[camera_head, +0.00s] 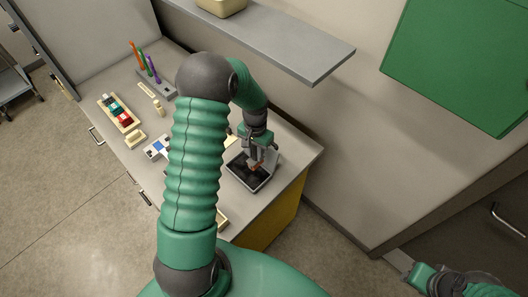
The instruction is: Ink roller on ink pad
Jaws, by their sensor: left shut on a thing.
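The ink pad (241,172), a dark square pad in a tray with a pale rim, lies on the counter near its right end. My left gripper (257,158) points down over the pad and is shut on the ink roller (256,167). Only a small reddish-brown part of the roller shows below the fingers. It is at the pad's surface or just above it; I cannot tell if they touch. My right gripper (399,262) is at the lower right, away from the counter, and its fingers are not clear.
The counter (290,147) holds a tray of coloured items (118,113), a rack with upright coloured tools (153,78) and small pale blocks to the left. A grey shelf (280,50) overhangs the back. My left arm hides the counter's middle.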

